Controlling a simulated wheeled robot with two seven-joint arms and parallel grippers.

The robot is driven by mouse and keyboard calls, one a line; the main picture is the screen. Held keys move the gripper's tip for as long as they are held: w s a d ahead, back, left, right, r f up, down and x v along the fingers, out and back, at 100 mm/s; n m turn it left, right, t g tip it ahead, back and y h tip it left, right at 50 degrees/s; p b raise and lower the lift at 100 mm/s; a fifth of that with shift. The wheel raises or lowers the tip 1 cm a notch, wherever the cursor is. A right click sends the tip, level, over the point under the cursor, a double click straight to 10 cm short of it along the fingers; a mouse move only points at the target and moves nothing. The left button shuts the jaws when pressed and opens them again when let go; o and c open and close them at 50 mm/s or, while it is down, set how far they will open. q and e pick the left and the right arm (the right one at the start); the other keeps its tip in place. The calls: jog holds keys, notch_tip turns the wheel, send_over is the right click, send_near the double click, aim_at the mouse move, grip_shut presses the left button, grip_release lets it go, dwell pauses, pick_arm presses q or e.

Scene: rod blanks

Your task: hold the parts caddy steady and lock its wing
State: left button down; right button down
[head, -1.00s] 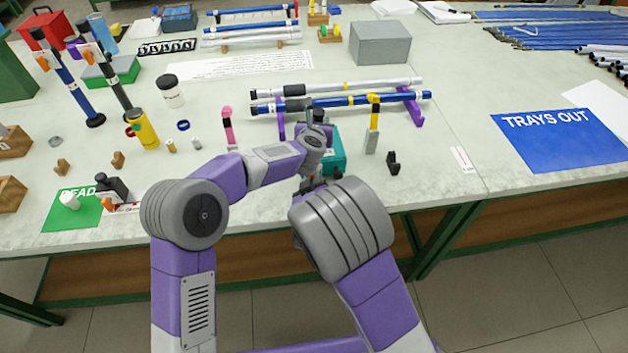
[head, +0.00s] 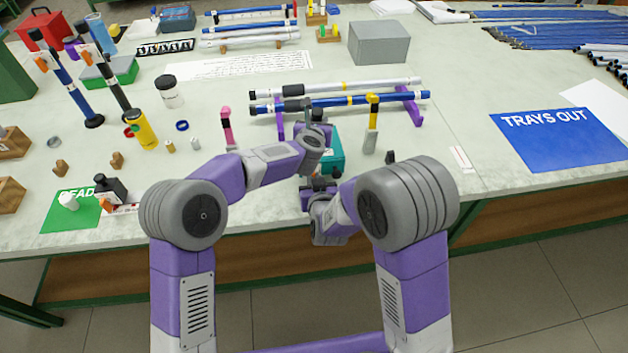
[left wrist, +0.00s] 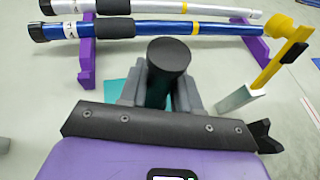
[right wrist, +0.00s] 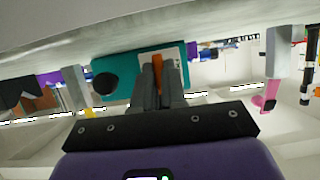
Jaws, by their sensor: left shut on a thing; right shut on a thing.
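The parts caddy is a teal block (head: 336,150) near the table's front edge, partly hidden by my arms in the head view. Its teal side also shows in the right wrist view (right wrist: 118,68). My left gripper (head: 318,122) is shut on the caddy's black round post (left wrist: 169,56), which stands between its fingers in the left wrist view. My right gripper (right wrist: 158,75) is low at the caddy's near side, shut on the narrow orange wing (right wrist: 158,62). A pale plate lies behind the wing. A round black knob (right wrist: 103,85) is beside it. The head view hides the wing.
Blue and white rods (head: 350,101) lie on purple stands just behind the caddy. A yellow-topped grey post (head: 371,135) stands close on the right, a pink one (head: 227,125) on the left. The blue TRAYS OUT mat (head: 560,138) is at far right.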

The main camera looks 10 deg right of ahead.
pick_arm(q)
jog(key=shift+s+d+f, duration=0.1)
pick_arm(e)
jog(key=shift+w+d+r, duration=0.1)
jog(key=c, duration=1.2)
grip_release()
jog(key=shift+s+r, duration=0.1)
jog(key=shift+s, duration=0.25)
jog(key=v, duration=0.7)
pick_arm(q)
jog(key=c, duration=0.7)
grip_release()
